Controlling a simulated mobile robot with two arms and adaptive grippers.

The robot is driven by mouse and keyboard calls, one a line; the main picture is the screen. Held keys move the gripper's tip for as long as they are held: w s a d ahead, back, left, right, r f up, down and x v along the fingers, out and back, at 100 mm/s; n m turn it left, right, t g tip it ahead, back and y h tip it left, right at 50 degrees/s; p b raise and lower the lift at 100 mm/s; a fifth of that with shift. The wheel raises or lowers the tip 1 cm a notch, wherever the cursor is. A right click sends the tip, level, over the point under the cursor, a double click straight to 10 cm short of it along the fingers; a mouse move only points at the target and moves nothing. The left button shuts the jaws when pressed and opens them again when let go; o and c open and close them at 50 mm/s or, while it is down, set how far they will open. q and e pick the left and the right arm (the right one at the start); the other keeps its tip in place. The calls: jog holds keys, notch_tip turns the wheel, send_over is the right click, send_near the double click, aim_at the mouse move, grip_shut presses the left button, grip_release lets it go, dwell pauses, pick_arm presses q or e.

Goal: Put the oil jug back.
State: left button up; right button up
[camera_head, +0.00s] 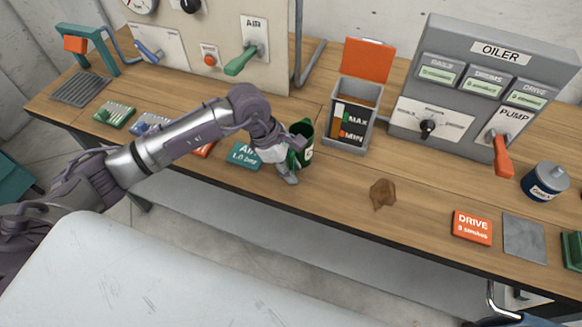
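The oil jug appears to be the small dark green vessel with a pale label (305,152), at the middle of the bench, left of the oil tank. My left gripper (290,158) is at the jug's left side and hides part of it. One finger shows low in front of the jug, and another part is near its upper side. Whether the fingers are pressed on the jug, and whether the jug touches the bench, I cannot tell. My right gripper is not in view.
The open oil tank with MAX and MIN marks (347,138) stands right of the jug. A brown stain (383,193) lies on the bench (340,205). The grey oiler panel (480,60), a blue can (545,181), an orange DRIVE card (472,227) and a grey plate (524,238) are to the right.

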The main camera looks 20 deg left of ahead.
pick_arm(q)
jog(key=shift+r, duration=0.15)
jog(key=shift+r, duration=0.15)
jog(key=b+v, duration=0.1)
jog(key=v, duration=1)
jog(key=shift+a+r+b, duration=0.15)
jog(key=shift+r+b, duration=0.2)
jog(key=shift+s, duration=0.1)
